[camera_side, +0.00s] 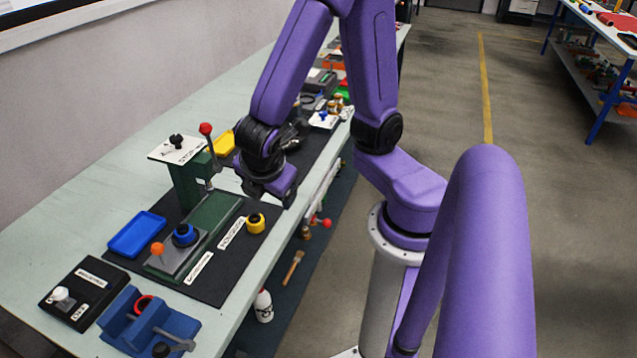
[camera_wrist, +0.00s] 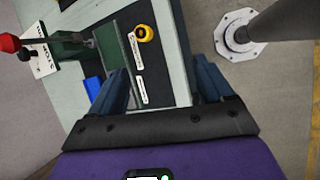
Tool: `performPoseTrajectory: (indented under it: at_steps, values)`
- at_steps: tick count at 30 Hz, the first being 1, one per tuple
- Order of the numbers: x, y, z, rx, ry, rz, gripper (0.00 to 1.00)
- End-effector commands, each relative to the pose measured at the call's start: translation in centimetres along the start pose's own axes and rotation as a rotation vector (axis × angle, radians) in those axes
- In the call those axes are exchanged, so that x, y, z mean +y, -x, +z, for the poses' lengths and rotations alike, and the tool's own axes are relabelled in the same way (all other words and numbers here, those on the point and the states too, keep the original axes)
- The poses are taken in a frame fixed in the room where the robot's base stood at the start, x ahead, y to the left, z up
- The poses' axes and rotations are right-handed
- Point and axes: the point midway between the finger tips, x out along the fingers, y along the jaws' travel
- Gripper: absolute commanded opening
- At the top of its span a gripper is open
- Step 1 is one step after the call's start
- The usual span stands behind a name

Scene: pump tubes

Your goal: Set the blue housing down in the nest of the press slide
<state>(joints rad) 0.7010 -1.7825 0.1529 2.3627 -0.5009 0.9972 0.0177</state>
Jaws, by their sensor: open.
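The blue housing (camera_side: 184,235), a blue ring-shaped part with a dark centre, sits upright on the grey plate of the press slide (camera_side: 163,263), in front of the green press (camera_side: 187,188). I cannot tell how deep it sits in the nest. My gripper (camera_side: 288,196) is open and empty, up and to the right of the housing, apart from it. The wrist view shows its two fingers (camera_wrist: 160,65) spread wide with nothing between them. The blue housing is not visible in that view.
A yellow housing (camera_side: 256,223) stands on the dark mat right of the press; it also shows in the wrist view (camera_wrist: 145,33). A blue tray (camera_side: 137,236) lies left of the slide. The red-knobbed press lever (camera_side: 209,150) stands up near my wrist. A blue fixture (camera_side: 148,325) is in front.

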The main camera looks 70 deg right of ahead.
Motion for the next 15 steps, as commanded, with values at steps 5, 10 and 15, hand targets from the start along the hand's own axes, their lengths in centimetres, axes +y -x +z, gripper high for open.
performPoseTrajectory:
  at_steps: [5, 10, 15]
  values:
    - [-4.0, 2.9, 1.9, 0.190, -0.169, -0.164, 0.80]
    - [-7.0, 5.1, 2.8, 0.326, -0.272, -0.293, 0.80]
    - [-8.3, 6.1, 3.2, 0.387, -0.315, -0.356, 0.80]
